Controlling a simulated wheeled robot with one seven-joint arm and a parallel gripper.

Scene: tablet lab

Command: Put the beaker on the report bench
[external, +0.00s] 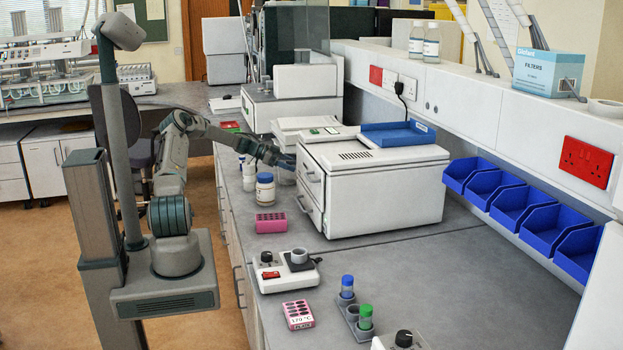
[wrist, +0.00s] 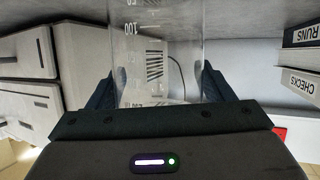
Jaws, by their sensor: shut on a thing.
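A clear glass beaker (wrist: 155,75) with white graduations, "100" among them, stands between my fingers in the wrist view. My gripper (wrist: 157,88) is shut on it, with one dark finger at each side. In the external view, my arm reaches across the near edge of the long grey bench (external: 430,270), and my gripper (external: 288,162) is beside the white boxy instrument. The beaker cannot be made out there. No bench is labelled as the report bench, so I cannot tell which one it is.
The white instrument (external: 375,190) stands close to my gripper. Binders marked RUNS (wrist: 300,34) and CHECKS (wrist: 301,88) stand right in the wrist view.

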